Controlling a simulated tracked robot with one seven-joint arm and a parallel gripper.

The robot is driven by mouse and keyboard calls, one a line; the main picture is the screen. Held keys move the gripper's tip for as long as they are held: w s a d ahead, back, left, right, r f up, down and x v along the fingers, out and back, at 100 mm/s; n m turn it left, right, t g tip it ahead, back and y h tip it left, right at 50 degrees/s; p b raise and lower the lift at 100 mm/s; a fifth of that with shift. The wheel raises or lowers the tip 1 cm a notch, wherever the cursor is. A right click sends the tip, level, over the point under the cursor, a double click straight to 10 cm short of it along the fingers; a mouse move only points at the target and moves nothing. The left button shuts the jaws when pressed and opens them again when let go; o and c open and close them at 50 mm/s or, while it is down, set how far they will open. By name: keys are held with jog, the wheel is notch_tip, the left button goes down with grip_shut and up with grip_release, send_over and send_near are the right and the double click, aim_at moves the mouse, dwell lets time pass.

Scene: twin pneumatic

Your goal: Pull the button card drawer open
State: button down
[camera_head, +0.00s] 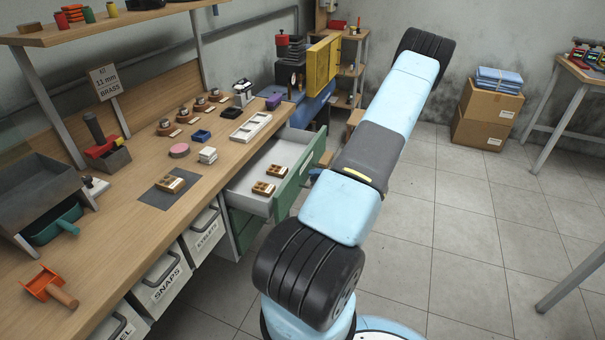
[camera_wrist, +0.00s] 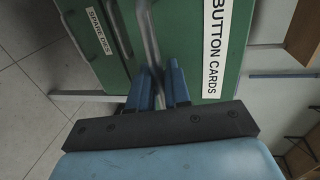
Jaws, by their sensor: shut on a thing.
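The button card drawer has a green front (camera_head: 297,176) and stands pulled out from under the workbench, its pale inside showing. Two small brown cards (camera_head: 263,188) lie in it. In the wrist view its front (camera_wrist: 180,25) bears a white "BUTTON CARDS" label (camera_wrist: 215,48) and a grey bar handle (camera_wrist: 149,38). My gripper (camera_wrist: 164,72) has its blue fingers shut on this handle, close to the drawer front. In the head view my arm mostly hides the gripper, and the handle cannot be made out.
A "SPARE DIES" drawer (camera_wrist: 99,32) adjoins in the wrist view. The wooden workbench (camera_head: 135,215) carries trays, small parts and a brown card on a dark mat (camera_head: 164,192). A yellow panel (camera_head: 321,65) stands beyond the drawer. Tiled floor (camera_head: 440,210) lies open to the right.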

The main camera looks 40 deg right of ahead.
jog(key=shift+s+d+f, duration=0.1)
jog(key=shift+s+d, duration=0.1)
jog(key=shift+s, duration=0.45)
jog(key=shift+s+d+f, duration=0.1)
jog(key=shift+s+d, duration=0.1)
jog(key=shift+s, duration=0.4)
jog(key=shift+s+d, duration=0.2)
jog(key=shift+s, duration=0.45)
jog(key=c, duration=1.3)
grip_release()
jog(key=shift+d+r, duration=0.1)
jog(key=v, duration=1.3)
jog(key=shift+s+d, duration=0.15)
jog(key=shift+s, duration=0.15)
